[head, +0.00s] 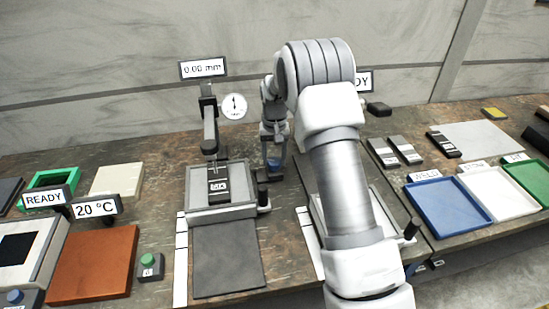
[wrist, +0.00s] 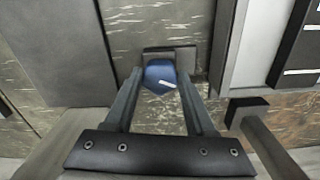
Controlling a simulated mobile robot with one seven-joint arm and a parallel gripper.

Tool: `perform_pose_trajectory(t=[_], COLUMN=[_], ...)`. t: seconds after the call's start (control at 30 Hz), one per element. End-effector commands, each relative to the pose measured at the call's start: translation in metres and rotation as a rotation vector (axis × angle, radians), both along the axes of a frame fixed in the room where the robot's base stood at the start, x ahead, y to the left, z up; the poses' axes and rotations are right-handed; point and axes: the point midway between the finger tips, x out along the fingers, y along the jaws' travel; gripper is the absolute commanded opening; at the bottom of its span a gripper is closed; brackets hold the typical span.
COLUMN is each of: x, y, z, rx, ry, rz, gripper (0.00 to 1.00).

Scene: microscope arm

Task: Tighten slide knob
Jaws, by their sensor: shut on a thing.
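My gripper (head: 273,150) points down behind my arm, just right of the grey measuring device (head: 222,208). In the wrist view the two fingers of my gripper (wrist: 160,78) are shut on a blue knob (wrist: 157,72) with a short white mark on its face. The knob sits in front of a dark block (wrist: 185,56). In the head view a bit of the blue knob (head: 273,161) shows between the fingers, and my arm hides much of the area beside it.
A display (head: 203,69) reading 0.00 mm and a round dial (head: 234,107) stand above the device. Blue, white and green trays lie at right. A dark mat (head: 228,259) lies in front.

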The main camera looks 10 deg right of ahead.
Motion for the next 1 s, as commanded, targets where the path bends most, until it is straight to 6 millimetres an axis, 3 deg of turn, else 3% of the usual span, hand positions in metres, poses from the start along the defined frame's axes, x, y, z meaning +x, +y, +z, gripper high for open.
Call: perform_pose_trajectory(t=[0.57,0.6,0.73,1.0], x=[0.0007,0.0007,0.0005,0.0002], y=[0.0001,0.0001,0.0001,0.0002], z=[0.0011,0.0011,0.0008,0.0004], rx=[0.000,0.000,0.000,0.000], ry=[-0.002,-0.002,-0.002,-0.001], rz=[-0.031,-0.031,-0.031,-0.030], gripper=[0.00,0.60,0.84,0.85])
